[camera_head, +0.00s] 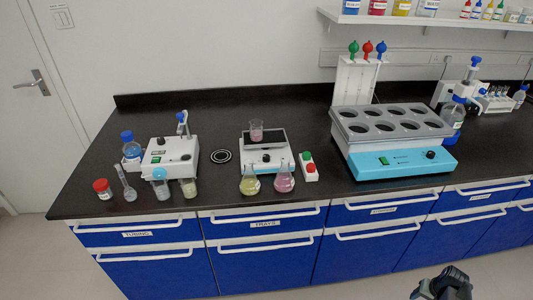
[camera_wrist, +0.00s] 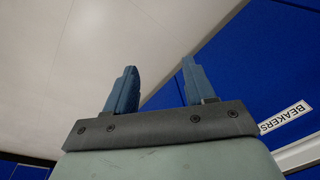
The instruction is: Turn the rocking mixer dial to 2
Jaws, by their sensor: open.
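The device that looks like the rocking mixer (camera_head: 258,165) stands at the middle of the black bench in the head view. It has a white body and a dark tilted platform (camera_head: 277,137) with a small beaker of pink liquid (camera_head: 256,131) on it. A small dark spot on its front may be the dial (camera_head: 266,158); its setting is too small to read. My gripper (camera_head: 443,284) is at the bottom right, in front of the drawers and well away from the mixer. In the wrist view its two blue fingers (camera_wrist: 159,66) are apart, with nothing between them.
Flasks with yellow (camera_head: 250,183) and pink liquid (camera_head: 284,180) stand before the mixer. A red-green button box (camera_head: 308,167) is right of it. A white device (camera_head: 171,157) stands left, a teal-based bath (camera_head: 402,163) right. Blue drawers (camera_head: 265,262) have protruding handles.

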